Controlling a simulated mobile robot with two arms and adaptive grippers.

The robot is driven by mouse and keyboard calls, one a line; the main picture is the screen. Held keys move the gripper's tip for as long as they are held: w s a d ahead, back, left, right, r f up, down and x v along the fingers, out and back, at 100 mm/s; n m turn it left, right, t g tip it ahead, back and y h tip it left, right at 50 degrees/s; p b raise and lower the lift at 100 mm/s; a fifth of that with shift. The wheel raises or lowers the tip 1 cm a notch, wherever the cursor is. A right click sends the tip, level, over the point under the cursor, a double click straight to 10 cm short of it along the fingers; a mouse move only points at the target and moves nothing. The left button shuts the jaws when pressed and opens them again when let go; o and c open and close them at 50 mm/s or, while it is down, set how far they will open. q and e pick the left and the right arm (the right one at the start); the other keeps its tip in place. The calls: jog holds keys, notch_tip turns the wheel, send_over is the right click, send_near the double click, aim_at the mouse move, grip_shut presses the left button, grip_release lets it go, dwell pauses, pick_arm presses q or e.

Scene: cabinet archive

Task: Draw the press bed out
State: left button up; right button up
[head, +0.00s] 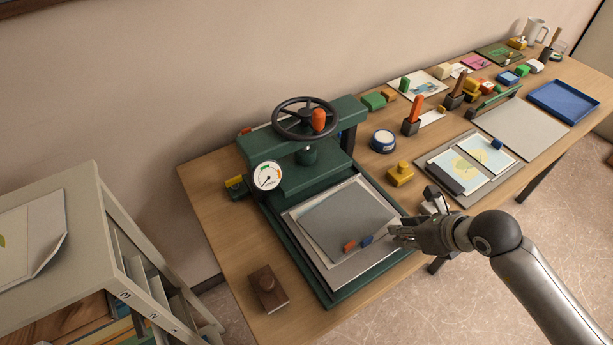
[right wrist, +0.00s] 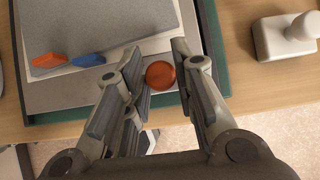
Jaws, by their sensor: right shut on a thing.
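The green press (head: 290,170) stands on the wooden table with a dark handwheel and an orange knob on top. Its grey metal bed (head: 350,272) lies within the green base frame and sticks out in front of the press head. White and grey sheets (head: 346,218) lie on the bed, with an orange and a blue piece near their front edge. In the right wrist view my right gripper (right wrist: 160,88) is shut on a round orange-red knob (right wrist: 160,74) at the bed's edge. My left gripper is not in view.
A brown block (head: 268,288) sits left of the press, and a yellow stamp (head: 400,174) sits to its right. A board with printed sheets (head: 510,178) lies further right. A shelf unit (head: 60,240) stands at the left. Open floor lies in front of the table.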

jog(key=shift+s+d+f, duration=0.1)
jog(key=shift+s+d, duration=0.3)
jog(key=shift+s, duration=0.2)
jog(key=shift+s+d, duration=0.4)
jog(key=shift+s, duration=0.15)
jog(key=o, duration=0.9)
jog(key=shift+w, duration=0.1)
jog(key=p+v, duration=0.2)
jog(key=v, duration=0.3)
